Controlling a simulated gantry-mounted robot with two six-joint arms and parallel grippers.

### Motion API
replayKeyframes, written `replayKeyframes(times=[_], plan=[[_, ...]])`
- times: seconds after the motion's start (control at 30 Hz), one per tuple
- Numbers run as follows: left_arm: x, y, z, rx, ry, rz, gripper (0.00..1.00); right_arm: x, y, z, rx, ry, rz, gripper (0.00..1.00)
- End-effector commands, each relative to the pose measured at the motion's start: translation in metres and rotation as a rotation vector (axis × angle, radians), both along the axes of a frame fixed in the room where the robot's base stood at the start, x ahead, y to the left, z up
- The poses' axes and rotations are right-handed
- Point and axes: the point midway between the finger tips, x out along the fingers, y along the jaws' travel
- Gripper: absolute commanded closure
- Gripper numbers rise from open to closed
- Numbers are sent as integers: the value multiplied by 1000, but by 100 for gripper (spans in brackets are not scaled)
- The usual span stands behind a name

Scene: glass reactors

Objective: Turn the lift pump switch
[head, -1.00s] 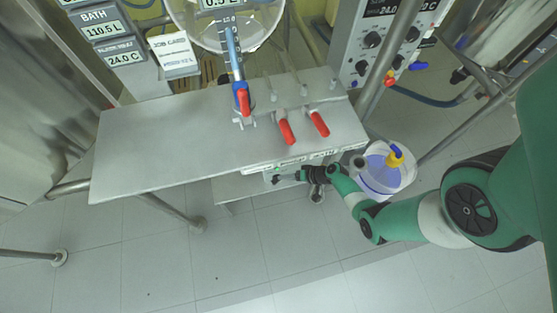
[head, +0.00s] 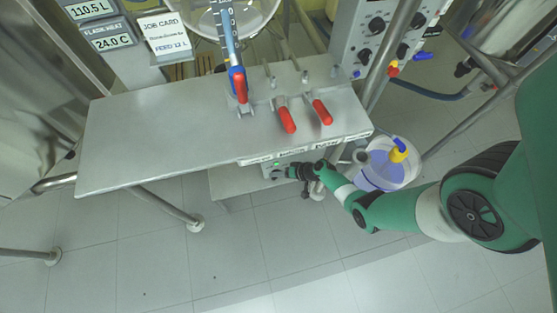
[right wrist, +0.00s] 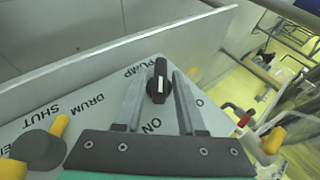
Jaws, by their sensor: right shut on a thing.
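The pump switch is a black knob (right wrist: 157,82) with a white mark, on a pale panel (right wrist: 85,95) lettered PUMP, ON and 0 in the right wrist view. The two long grey fingers of my right gripper (right wrist: 158,90) lie on either side of the knob and are shut on it. The knob's bar points roughly up in that view, toward the space beside PUMP. In the head view my right gripper (head: 281,172) is at the small panel under the table's front edge, and the knob is too small to make out. My left gripper is not in view.
A steel table (head: 170,140) overhangs the panel. Red-handled valves (head: 287,119) stand on it. A bucket of blue liquid (head: 383,174) stands just right of my right wrist. Other knobs, yellow and grey (right wrist: 40,145), sit left on the panel. The floor in front is clear.

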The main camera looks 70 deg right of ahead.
Motion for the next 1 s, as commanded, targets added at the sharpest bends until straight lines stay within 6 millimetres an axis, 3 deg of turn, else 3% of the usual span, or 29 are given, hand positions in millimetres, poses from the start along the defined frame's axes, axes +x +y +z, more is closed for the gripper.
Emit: replayKeyframes(times=[0.33, 0.8, 1.0], plan=[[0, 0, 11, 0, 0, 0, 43, 1, 0, 4, -26, 37, 2, 100], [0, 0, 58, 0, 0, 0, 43, 7, 2, 9, -215, 313, 9, 100], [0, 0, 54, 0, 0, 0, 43, 11, 3, 4, -316, 466, 8, 100]])
